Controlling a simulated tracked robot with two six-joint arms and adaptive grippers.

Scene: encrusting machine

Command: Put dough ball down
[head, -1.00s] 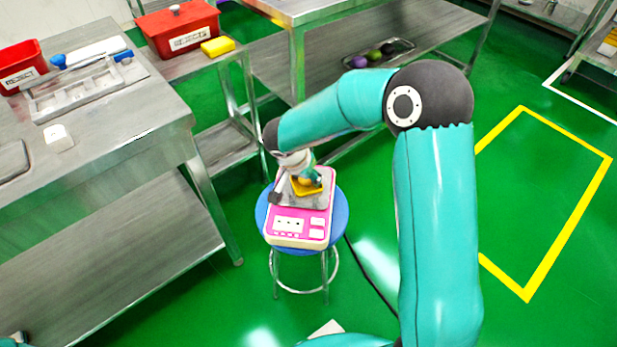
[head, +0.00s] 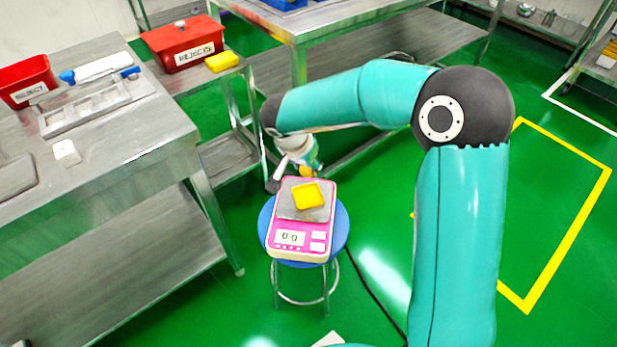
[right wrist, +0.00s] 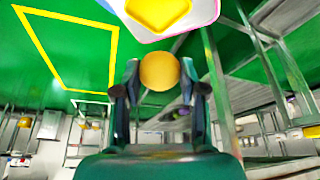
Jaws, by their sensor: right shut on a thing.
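The dough ball (right wrist: 160,71) is a round orange-yellow ball between the fingers of my right gripper (right wrist: 160,82) in the right wrist view. The gripper is shut on it. In the head view my right gripper (head: 303,168) is behind the scale's far edge, with only a little of the ball showing. The pink and white scale (head: 297,250) stands on a blue round stool (head: 341,232). A yellow dish (head: 308,196) lies on the scale's pan and looks empty. The dish also shows at the top of the right wrist view (right wrist: 157,12). My left gripper is not in view.
A steel table (head: 120,150) on the left holds a red bin (head: 28,82) and a metal frame. A red box (head: 183,43) and a yellow block (head: 222,62) are on a lower table behind. A cable runs on the floor right of the stool.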

